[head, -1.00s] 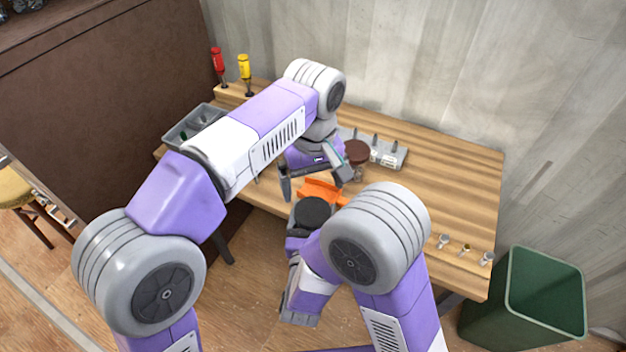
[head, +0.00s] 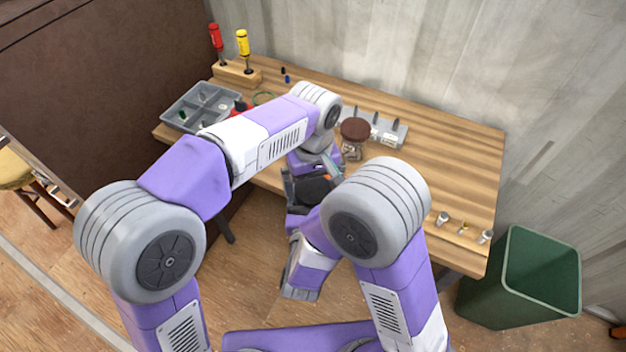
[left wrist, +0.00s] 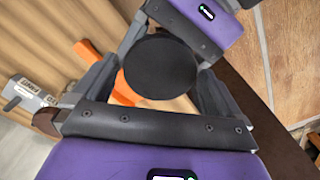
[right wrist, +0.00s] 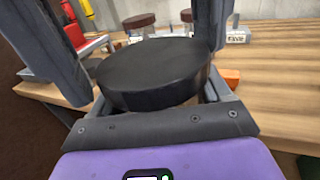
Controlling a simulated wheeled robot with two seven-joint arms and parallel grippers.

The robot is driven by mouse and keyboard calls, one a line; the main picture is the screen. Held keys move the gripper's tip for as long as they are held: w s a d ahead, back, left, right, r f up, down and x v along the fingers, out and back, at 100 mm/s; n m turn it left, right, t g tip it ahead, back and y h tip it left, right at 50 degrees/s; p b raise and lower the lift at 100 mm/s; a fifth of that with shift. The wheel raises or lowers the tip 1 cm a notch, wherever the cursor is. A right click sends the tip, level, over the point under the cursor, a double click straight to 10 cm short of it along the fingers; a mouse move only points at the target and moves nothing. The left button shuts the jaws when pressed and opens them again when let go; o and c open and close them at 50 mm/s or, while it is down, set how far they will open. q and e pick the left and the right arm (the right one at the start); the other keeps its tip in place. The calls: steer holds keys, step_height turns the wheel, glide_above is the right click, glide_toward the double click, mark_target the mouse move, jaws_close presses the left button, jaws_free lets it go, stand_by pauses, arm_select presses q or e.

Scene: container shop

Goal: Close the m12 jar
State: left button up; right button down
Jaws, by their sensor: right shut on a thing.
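A round black lid-like disc (head: 315,188) is in my right gripper (head: 308,200), in front of the table's near edge. Its flat top and thick dark rim show in the right wrist view (right wrist: 150,75); what is under it is hidden. My left gripper (head: 313,174) is over it, fingers open on either side, as the left wrist view (left wrist: 160,67) shows, with a gap on one side. A brown-lidded jar (head: 354,130) stands on the table behind the grippers. I cannot read which jar is m12.
A grey labelled rack (head: 392,135) with upright pegs stands behind the jar. An orange holder (left wrist: 122,88) lies close to the grippers. A grey parts tray (head: 197,108) and screwdrivers (head: 242,46) are at left. A green bin (head: 522,278) stands at right.

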arm_select(q)
steer(key=c, duration=0.9)
steer(key=m, duration=1)
steer(key=o, duration=1)
steer(key=shift+c, duration=0.2)
steer(key=shift+r, duration=2.25)
steer(key=shift+r, duration=0.1)
